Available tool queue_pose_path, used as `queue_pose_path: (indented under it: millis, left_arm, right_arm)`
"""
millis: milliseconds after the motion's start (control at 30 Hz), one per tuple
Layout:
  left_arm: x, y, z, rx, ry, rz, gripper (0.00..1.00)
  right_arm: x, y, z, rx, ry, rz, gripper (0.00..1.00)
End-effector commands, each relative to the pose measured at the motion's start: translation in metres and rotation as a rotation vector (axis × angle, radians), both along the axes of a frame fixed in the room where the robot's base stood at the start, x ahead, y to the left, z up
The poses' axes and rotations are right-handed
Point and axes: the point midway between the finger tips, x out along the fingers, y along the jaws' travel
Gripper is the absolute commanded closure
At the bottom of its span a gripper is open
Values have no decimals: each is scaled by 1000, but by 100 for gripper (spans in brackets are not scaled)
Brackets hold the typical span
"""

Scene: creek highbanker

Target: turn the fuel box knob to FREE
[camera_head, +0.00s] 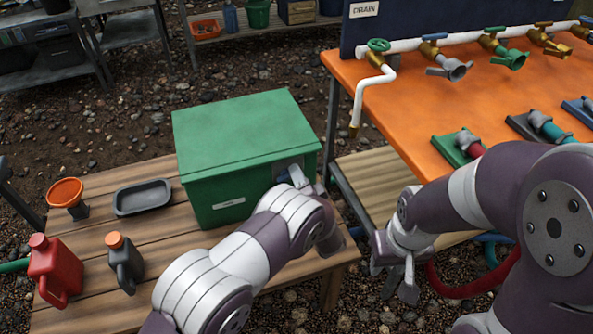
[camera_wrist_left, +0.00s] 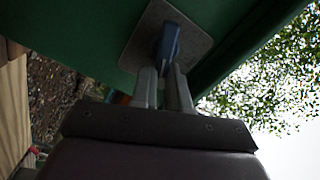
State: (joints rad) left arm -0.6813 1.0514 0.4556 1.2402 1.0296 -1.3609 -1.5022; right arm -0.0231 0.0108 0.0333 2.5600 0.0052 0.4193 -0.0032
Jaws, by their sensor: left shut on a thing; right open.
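The green fuel box (camera_head: 245,140) stands closed on the slatted wooden table. Its white front label (camera_head: 229,203) is too small to read. On its right side is a grey plate (camera_head: 287,166) with a blue knob, clearer in the left wrist view as a blue knob (camera_wrist_left: 169,45) on a grey plate (camera_wrist_left: 192,35). My left gripper (camera_head: 302,180) is at this side; in the left wrist view its fingers (camera_wrist_left: 163,80) are shut on the knob. Any markings around the knob are not readable. My right gripper (camera_head: 397,272) is open and empty, right of the wooden table.
On the wooden table (camera_head: 105,240) stand a red jug (camera_head: 55,270), a dark jug (camera_head: 124,262), an orange funnel (camera_head: 67,194) and a grey tray (camera_head: 142,197). The orange bench (camera_head: 425,115) with valves and pipe is at the right. A red hose (camera_head: 470,288) hangs near my right arm.

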Motion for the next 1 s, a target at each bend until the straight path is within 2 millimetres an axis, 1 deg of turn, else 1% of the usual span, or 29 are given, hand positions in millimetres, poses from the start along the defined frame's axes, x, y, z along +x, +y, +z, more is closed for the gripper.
queue_pose_path:
  millis: [33, 100, 300, 500, 700, 1000]
  left_arm:
    - [-2, 2, -6, 42, 24, 3, 100]
    - [-2, 2, -8, 98, 43, 3, 100]
    - [-2, 1, -12, 237, 90, 4, 100]
    - [-2, 1, -15, 332, 120, 4, 100]
    - [-2, 1, -16, 385, 138, 4, 100]
    - [-2, 2, -17, 405, 143, 5, 100]
  right_arm:
    - [0, 0, 2, 0, 0, 0, 57]
    - [0, 0, 4, 0, 0, 0, 57]
    - [0, 0, 6, 0, 0, 0, 57]
    - [0, 0, 8, 0, 0, 0, 57]
    - [0, 0, 8, 0, 0, 0, 57]
    - [0, 0, 9, 0, 0, 0, 57]
